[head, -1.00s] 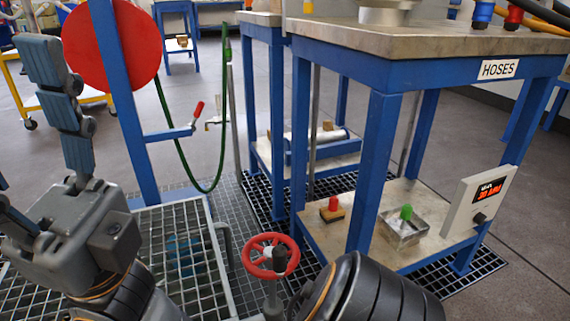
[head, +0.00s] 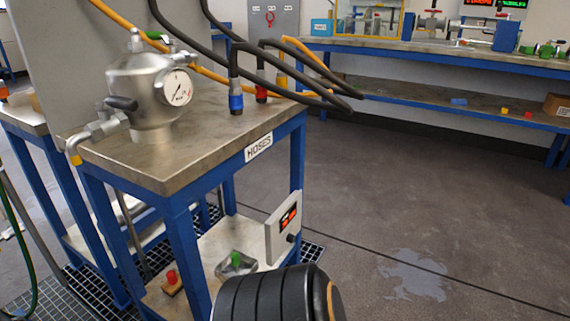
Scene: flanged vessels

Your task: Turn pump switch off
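A pale control box (head: 285,227) with a lit red display and a dark knob (head: 291,238) at its lower right stands at the edge of the HOSES table's lower shelf. Beside it on the shelf is a metal box with a green button (head: 235,259). A red button on a small wooden block (head: 171,278) sits to its left. I cannot tell which of these is the pump switch. Neither gripper shows in the head view; only a dark ribbed link of my arm appears at the bottom, in front of the shelf.
The HOSES table (head: 190,158) holds a metal vessel with a gauge (head: 150,95) and colored hose couplings. Black and orange hoses arch above it. Open floor lies to the right, with a wet patch (head: 413,274). A long blue bench (head: 440,60) stands behind.

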